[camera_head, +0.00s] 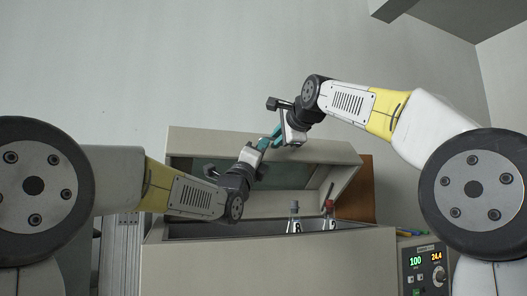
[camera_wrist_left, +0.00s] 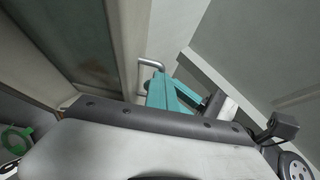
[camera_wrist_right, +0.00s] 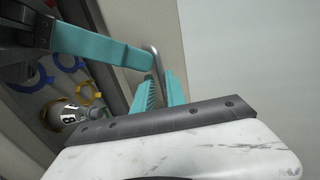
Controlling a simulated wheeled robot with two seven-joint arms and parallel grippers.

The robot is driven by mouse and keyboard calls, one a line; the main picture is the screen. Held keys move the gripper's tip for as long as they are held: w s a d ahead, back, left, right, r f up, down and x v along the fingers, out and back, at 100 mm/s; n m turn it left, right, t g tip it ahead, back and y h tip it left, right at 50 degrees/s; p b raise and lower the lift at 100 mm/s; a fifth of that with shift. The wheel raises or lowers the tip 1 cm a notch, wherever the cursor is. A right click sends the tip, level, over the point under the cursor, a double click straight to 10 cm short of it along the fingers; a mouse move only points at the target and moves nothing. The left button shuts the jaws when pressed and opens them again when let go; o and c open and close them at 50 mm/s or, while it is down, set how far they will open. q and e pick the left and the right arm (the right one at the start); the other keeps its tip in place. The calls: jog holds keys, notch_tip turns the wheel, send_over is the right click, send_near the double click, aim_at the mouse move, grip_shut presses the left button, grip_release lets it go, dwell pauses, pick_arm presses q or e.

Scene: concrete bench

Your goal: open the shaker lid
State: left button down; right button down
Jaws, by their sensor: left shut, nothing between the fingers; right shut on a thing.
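The shaker lid (camera_head: 340,151) is a beige frame with a greenish window, tilted up above the shaker body (camera_head: 270,262), so the inside shows. A metal bar handle shows in the left wrist view (camera_wrist_left: 150,64) and the right wrist view (camera_wrist_right: 153,58). My right gripper (camera_head: 277,134) is shut on the handle, its teal fingers on either side of the bar in the right wrist view. My left gripper (camera_head: 262,145) is shut and empty, just beside the right one by the lid's front edge.
Flasks with a grey cap (camera_head: 294,208) and a red cap (camera_head: 329,206) stand inside the shaker. Blue and yellow rings and a flask marked B (camera_wrist_right: 70,116) show in the right wrist view. A control panel (camera_head: 424,265) with lit displays is at the right.

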aim_at(253, 137)
jog(key=c, duration=1.6)
grip_release()
jog(key=shift+w+f+g, duration=0.2)
jog(key=shift+f+g, duration=0.1)
jog(key=shift+f, duration=0.55)
pick_arm(q)
jog(key=shift+a+r, duration=0.1)
jog(key=shift+r, duration=0.25)
pick_arm(e)
jog(key=shift+o, duration=0.5)
jog(key=shift+d, duration=0.15)
